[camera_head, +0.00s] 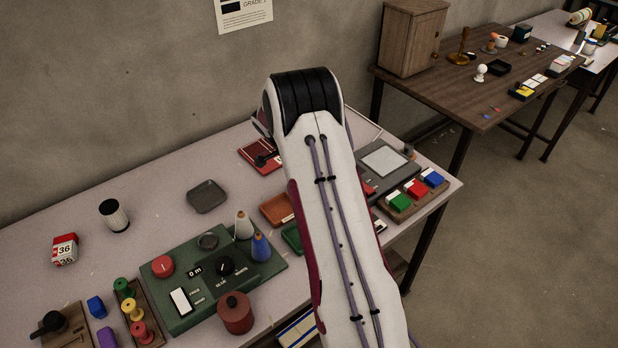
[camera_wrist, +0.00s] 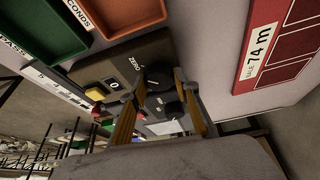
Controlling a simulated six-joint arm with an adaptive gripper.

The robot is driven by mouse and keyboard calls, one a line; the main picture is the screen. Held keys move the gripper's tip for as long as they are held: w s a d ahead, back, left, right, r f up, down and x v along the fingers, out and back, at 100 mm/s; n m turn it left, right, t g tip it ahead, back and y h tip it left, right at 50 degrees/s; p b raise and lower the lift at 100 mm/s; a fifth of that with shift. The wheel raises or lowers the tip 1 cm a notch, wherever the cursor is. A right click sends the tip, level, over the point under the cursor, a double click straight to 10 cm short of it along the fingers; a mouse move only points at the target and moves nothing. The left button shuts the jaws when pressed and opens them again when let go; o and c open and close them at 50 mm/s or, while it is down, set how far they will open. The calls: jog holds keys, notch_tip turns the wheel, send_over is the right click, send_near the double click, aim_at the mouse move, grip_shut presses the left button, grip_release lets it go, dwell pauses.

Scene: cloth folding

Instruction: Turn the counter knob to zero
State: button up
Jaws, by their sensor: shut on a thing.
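In the wrist view, a dark grey counter unit (camera_wrist: 125,72) carries the printed word ZERO, a small window (camera_wrist: 115,85) that appears to read 0, and a yellow part beside it. A black knob (camera_wrist: 160,77) sits near the ZERO label. My gripper (camera_wrist: 160,85) is shut on this knob, with one yellow-brown finger on either side. The fingertips partly hide the knob, so its exact angle is unclear. In the head view my white arm hides the gripper and the knob.
Wrist view: an orange tray (camera_wrist: 128,12) and green tray (camera_wrist: 45,25) lie beside the unit; a red board (camera_wrist: 283,50) labelled 74 m is at right. Head view: a green panel (camera_head: 180,322) with another knob is at left, and colored blocks (camera_head: 416,189) are right of my arm.

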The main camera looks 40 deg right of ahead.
jog(key=shift+a+f, duration=0.1)
dwell(0.3)
jog(key=o, duration=1.1)
jog(key=shift+r, duration=0.2)
jog(key=shift+a+r, duration=0.2)
jog(key=shift+r, duration=0.3)
jog(key=v, duration=0.6)
